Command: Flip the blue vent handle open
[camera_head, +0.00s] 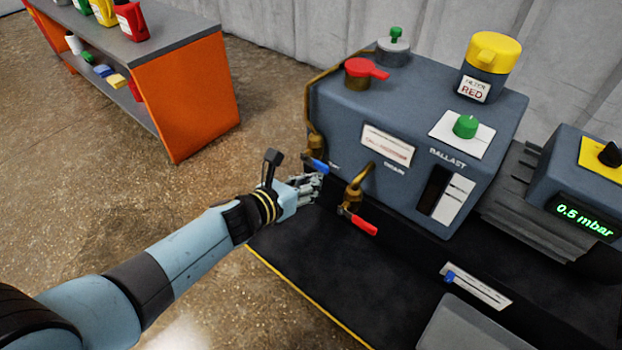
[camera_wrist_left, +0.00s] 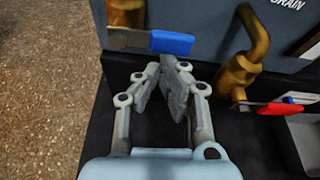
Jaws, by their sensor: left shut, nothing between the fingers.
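The blue vent handle (camera_head: 316,166) sits on a brass valve at the left front corner of the grey-blue pump housing (camera_head: 340,110). In the left wrist view the blue handle (camera_wrist_left: 172,42) lies level and points right from its brass valve (camera_wrist_left: 126,14). My left gripper (camera_head: 318,182) is shut and empty, just below and in front of the handle. In the wrist view its fingertips (camera_wrist_left: 172,62) are close under the blue handle; whether they touch it I cannot tell. My right gripper is not in view.
A red drain handle (camera_head: 364,226) on a brass pipe (camera_head: 354,188) is close to the right. A red knob (camera_head: 366,70), a green knob (camera_head: 465,126) and a yellow-capped filter (camera_head: 490,62) top the housing. An orange shelf (camera_head: 195,100) stands back left.

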